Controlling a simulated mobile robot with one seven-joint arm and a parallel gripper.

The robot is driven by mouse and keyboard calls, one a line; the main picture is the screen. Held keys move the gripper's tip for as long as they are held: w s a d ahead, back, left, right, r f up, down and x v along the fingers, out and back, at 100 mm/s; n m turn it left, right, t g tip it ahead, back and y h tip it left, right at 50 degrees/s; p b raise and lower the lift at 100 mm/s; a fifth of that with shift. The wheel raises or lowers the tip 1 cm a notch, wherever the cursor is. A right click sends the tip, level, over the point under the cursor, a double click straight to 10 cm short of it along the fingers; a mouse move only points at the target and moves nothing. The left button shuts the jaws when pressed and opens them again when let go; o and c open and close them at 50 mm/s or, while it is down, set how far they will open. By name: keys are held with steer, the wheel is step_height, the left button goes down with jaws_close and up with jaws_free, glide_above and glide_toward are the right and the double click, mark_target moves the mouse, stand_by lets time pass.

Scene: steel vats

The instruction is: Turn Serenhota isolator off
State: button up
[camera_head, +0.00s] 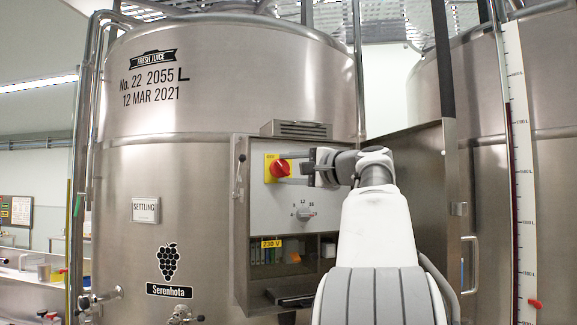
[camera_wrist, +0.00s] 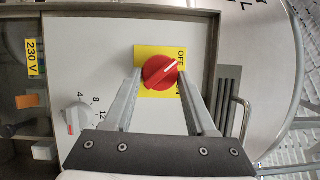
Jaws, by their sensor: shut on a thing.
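The isolator is a red rotary knob (camera_head: 281,169) on a yellow plate (camera_head: 270,161), on the grey panel of the open cabinet on the Serenhota vat (camera_head: 150,230). In the wrist view, the red knob (camera_wrist: 159,72) sits between the two fingers of my gripper (camera_wrist: 157,80), which is shut on it. The yellow plate's "OFF" word shows at upper right, and "ON" is partly hidden by a finger. The knob's white mark slants up and right, towards the OFF side. In the head view my gripper (camera_head: 290,172) reaches the knob from the right.
A grey selector dial (camera_head: 304,214) with numbers sits below the isolator; it also shows in the wrist view (camera_wrist: 76,117). The cabinet door (camera_head: 425,180) stands open to the right of my arm. A "230 V" label (camera_head: 272,244) marks the lower compartment. A second vat (camera_head: 550,200) stands right.

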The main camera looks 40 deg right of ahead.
steer(key=shift+n, duration=0.3)
stand_by(0.4)
steer(key=o, duration=1.4)
steer(key=shift+c, duration=0.2)
steer(key=s+d+b, duration=0.1)
steer(key=s+b, duration=0.2)
steer(key=s, duration=1.4)
steer(key=shift+s+d, duration=0.2)
steer(key=shift+f, duration=0.1)
